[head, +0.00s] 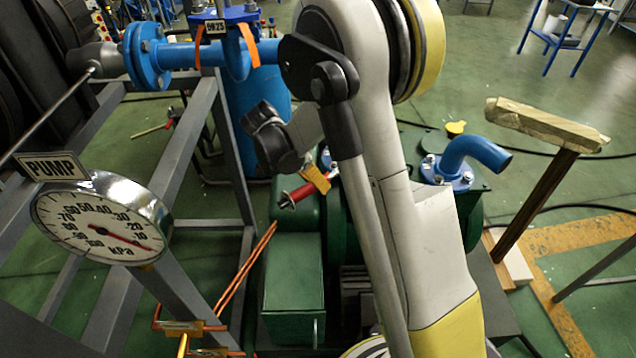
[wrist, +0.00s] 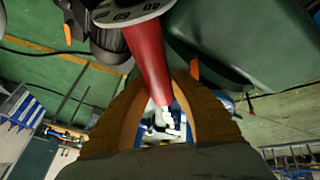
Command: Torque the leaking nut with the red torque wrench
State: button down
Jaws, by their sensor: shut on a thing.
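The red torque wrench (head: 297,194) shows in the head view as a short red handle above the green pump housing. My gripper (head: 316,180) is at its right end, with one tan finger visible; the arm hides the rest. In the wrist view, my gripper (wrist: 168,100) has its two tan fingers shut around the red wrench handle (wrist: 148,60). The handle runs up to a grey, round, marked part (wrist: 130,12) at the top edge. I cannot tell whether the wrench sits on a nut. The leaking nut cannot be made out.
A PUMP pressure gauge (head: 102,228) stands at left on a grey frame (head: 185,150). A blue flanged pipe (head: 185,54) crosses above. A blue elbow pipe (head: 475,152) rises from the green pump. A wooden-topped post (head: 545,125) stands at right. Floor farther right is mostly open.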

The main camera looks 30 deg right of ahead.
dwell(0.5)
jog(key=s+d+n+t+y, duration=0.1)
jog(key=s+d+n+t, duration=0.5)
jog(key=s+d+n, duration=0.6)
jog(key=shift+s+d+f+n+y+b, duration=0.3)
jog(key=shift+s+y+b, duration=0.1)
jog(key=shift+s, duration=0.45)
jog(key=shift+w+a+m+g+h, duration=0.2)
jog(key=shift+w+a+m, duration=0.1)
jog(key=shift+a+m, duration=0.4)
jog(key=shift+w+a+m+g+h, duration=0.2)
jog(key=shift+w+a+m, duration=0.15)
jog(key=shift+a, duration=0.5)
